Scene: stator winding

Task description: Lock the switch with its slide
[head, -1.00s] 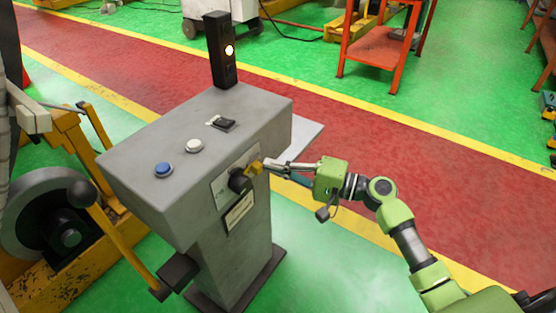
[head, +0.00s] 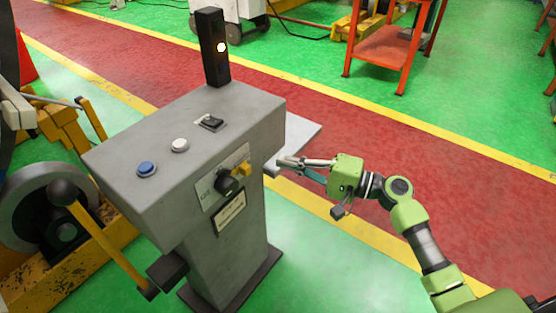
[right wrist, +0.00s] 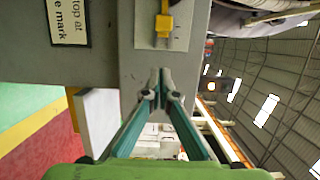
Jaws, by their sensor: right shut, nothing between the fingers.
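The switch is a black rotary knob (head: 227,184) on a pale plate on the grey console's front. Its yellow slide (head: 241,170) sits at the knob's right side; whether it engages the knob cannot be told. In the right wrist view the slide (right wrist: 163,22) is on the plate beyond my fingertips, and the knob is not visible. My right gripper (head: 281,163) is shut and empty, to the right of the slide and apart from it. It also shows in the right wrist view (right wrist: 164,82), pointing toward the console. My left gripper is not in view.
A pale shelf (head: 308,137) sticks out behind my gripper. Floor to the right is clear.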

